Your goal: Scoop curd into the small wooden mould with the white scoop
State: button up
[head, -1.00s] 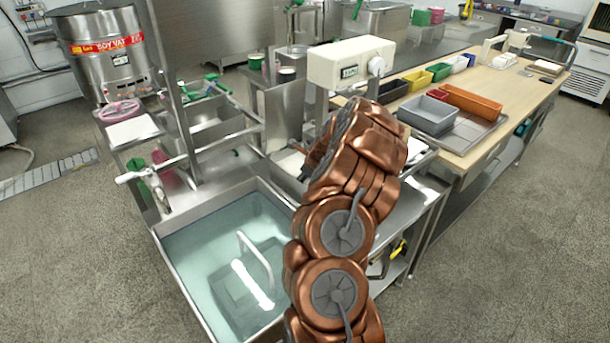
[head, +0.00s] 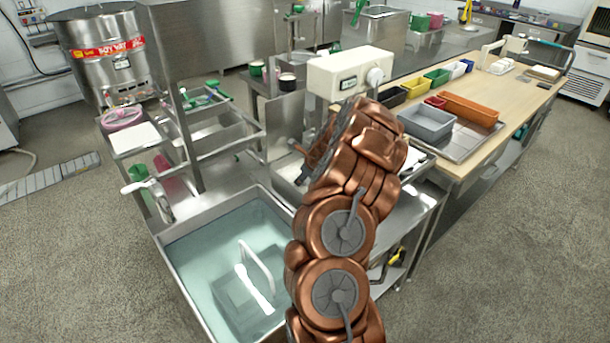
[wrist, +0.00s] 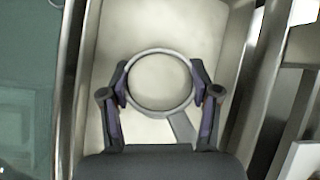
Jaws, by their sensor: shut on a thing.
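My gripper (wrist: 160,95) has its two fingers on either side of a pale round scoop (wrist: 188,126) in the wrist view. The scoop shows as a grey-white ring with a cream inside, and its handle slants down to the right. It lies over or in a metal-edged tray of pale, smooth curd (wrist: 125,30); I cannot tell whether it touches the curd or holds any. In the head view my copper arm hides the gripper and scoop. A little of the pale tray (head: 287,168) shows left of the arm. I cannot make out the small wooden mould.
A water-filled sink (head: 185,232) lies left of my arm. A white machine head (head: 347,72) stands behind it. A grey bin (head: 427,122), an orange bin (head: 470,108) and other coloured bins sit on the wooden table (head: 505,88) to the right. Floor is free at lower right.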

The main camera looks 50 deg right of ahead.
notch_tip(320, 180, up, 9)
jog(key=p, duration=0.7)
jog(key=shift+f, duration=0.2)
dwell(0.7)
